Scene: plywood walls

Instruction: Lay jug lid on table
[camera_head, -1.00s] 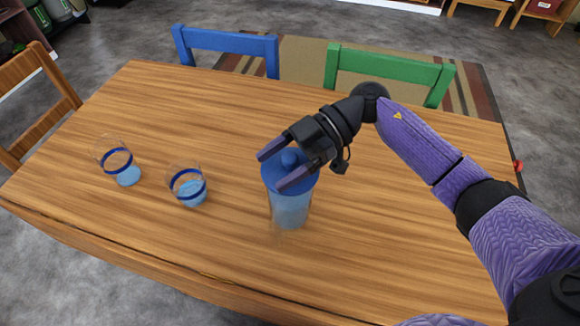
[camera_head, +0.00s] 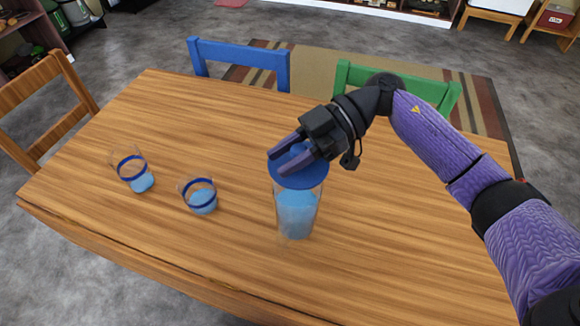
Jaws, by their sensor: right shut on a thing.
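The blue jug lid (camera_head: 300,180) is at the top of the clear jug (camera_head: 297,217), which stands upright on the wooden table (camera_head: 400,235) with blue liquid in it. My right gripper (camera_head: 281,158) reaches in from the right and is shut on the lid's knob, which its fingers mostly hide. The lid looks slightly raised or tilted at the jug's mouth; I cannot tell whether it still touches the rim. My left gripper is not in view.
Two clear glasses with blue bands, the left one (camera_head: 132,168) and the nearer one (camera_head: 201,196), stand left of the jug. A blue chair (camera_head: 240,52) and a green chair (camera_head: 395,77) are behind the table. The tabletop's front right and back left are clear.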

